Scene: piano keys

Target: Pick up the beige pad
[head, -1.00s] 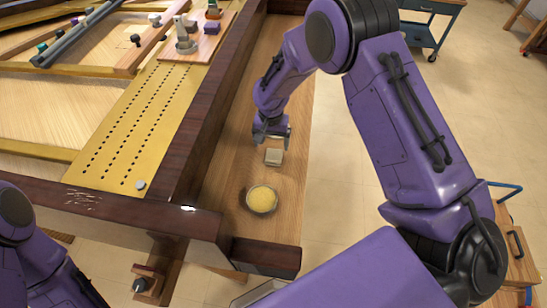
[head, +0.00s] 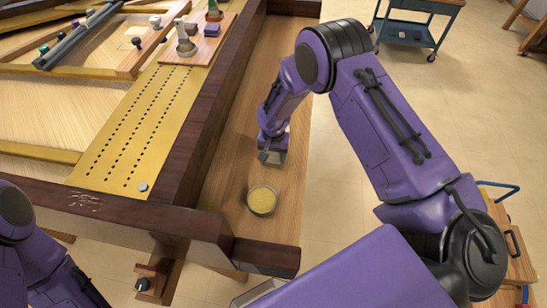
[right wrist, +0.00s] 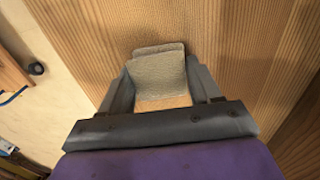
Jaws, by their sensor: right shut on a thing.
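The beige pad (right wrist: 158,72) is a small, flat, roughly square block. In the right wrist view it lies between the two fingers of my right gripper (right wrist: 160,84), which is shut on it, and its far edge shows past the fingertips. In the head view my right gripper (head: 272,158) points down at the wooden board and hides the pad. I cannot tell whether the pad still touches the board. My left arm shows at the lower left of the head view, but its gripper is out of view.
A round dish of yellow material (head: 262,200) sits on the wooden board (head: 225,185), just nearer than my right gripper. The dark piano rim (head: 205,130) rises left of the board. A dark end block (head: 266,257) closes its near end. A blue-grey cart (head: 415,30) stands far right.

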